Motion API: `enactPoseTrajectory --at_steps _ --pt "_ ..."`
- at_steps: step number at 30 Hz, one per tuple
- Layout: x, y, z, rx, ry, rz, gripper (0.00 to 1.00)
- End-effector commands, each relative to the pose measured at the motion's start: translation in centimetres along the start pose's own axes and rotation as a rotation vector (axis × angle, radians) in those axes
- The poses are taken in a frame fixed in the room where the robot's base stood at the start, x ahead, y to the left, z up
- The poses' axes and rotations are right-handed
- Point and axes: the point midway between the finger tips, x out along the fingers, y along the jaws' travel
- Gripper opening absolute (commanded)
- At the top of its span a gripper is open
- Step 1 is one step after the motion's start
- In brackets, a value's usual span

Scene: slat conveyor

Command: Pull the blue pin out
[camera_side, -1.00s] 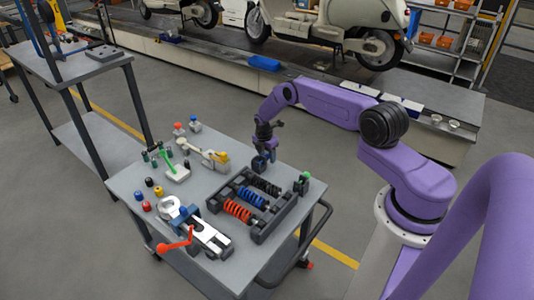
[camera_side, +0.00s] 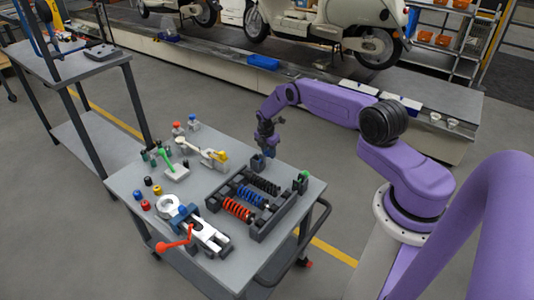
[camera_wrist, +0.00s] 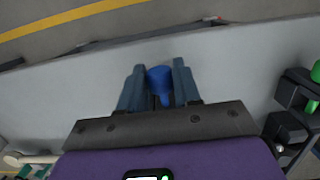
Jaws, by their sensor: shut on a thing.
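My gripper (camera_side: 268,146) is above the back corner of the grey work table. In the wrist view my gripper (camera_wrist: 158,85) is shut on the blue pin (camera_wrist: 160,76), whose round blue head shows between the fingers. In the side view the pin is small and dark below the fingers. A dark holder block (camera_side: 257,162) stands on the table just below and to the left of the gripper. The pin appears clear of this block. The pin's lower end is hard to make out.
A dark rack (camera_side: 258,228) with red, blue and black springs stands in front of the gripper. A green-topped pin (camera_side: 303,177) stands in a block to its right. A clamp with a red handle (camera_side: 176,243) and small coloured parts occupy the left of the table (camera_side: 220,268).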

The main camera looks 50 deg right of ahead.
Motion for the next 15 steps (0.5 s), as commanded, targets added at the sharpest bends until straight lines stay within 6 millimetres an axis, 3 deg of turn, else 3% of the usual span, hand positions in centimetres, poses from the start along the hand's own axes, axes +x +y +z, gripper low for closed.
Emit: enactPoseTrajectory --at_steps 15 --pt "0.4 0.1 2.2 0.002 0.0 0.004 0.02"
